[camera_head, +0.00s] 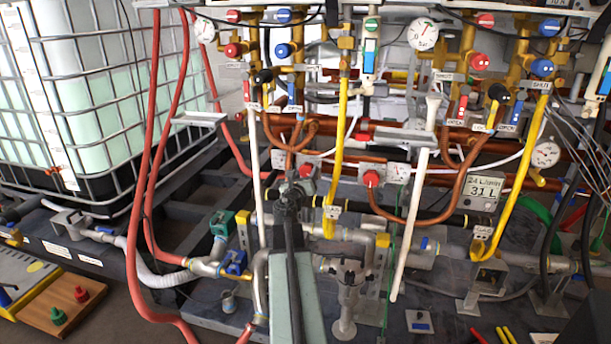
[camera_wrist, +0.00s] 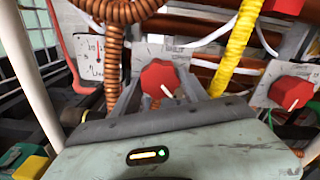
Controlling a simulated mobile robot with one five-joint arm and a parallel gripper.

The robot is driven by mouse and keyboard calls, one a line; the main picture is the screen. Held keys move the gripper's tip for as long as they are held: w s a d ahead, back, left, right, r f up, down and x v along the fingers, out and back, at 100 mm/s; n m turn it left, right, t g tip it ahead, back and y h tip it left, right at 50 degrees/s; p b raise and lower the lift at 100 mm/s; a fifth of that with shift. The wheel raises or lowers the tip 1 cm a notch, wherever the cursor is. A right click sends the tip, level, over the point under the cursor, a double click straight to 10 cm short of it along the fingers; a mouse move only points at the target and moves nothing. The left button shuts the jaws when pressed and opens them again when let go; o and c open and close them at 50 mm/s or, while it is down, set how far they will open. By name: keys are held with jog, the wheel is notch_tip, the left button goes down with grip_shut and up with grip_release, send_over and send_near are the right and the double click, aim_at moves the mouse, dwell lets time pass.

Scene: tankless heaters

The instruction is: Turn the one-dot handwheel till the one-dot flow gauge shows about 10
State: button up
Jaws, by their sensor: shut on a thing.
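My gripper (camera_wrist: 159,82) is shut on a red handwheel (camera_wrist: 160,77) with a white pointer mark, mounted on a pale plate. In the head view my gripper (camera_head: 301,184) is at the same handwheel (camera_head: 307,171), partly covering it. To its left in the wrist view is a gauge (camera_wrist: 90,58) with a vertical scale and a red mark; its reading is too small to tell. A second red handwheel (camera_wrist: 290,92) is at the right; in the head view it (camera_head: 372,178) has a dial (camera_head: 398,173) beside it. I cannot make out dots on either plate.
A yellow hose (camera_wrist: 236,45) hangs close to the right of the held handwheel, and a coiled copper pipe (camera_wrist: 113,40) is close to its left. A white pipe (camera_head: 417,205) slants down farther right. Pipes crowd the area.

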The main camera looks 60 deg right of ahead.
jog(key=shift+s+d, duration=0.1)
jog(key=shift+s, duration=0.1)
jog(key=o, duration=1.1)
jog(key=shift+w, duration=0.1)
jog(key=shift+a, duration=0.2)
jog(key=v, duration=0.7)
jog(key=shift+a, duration=0.2)
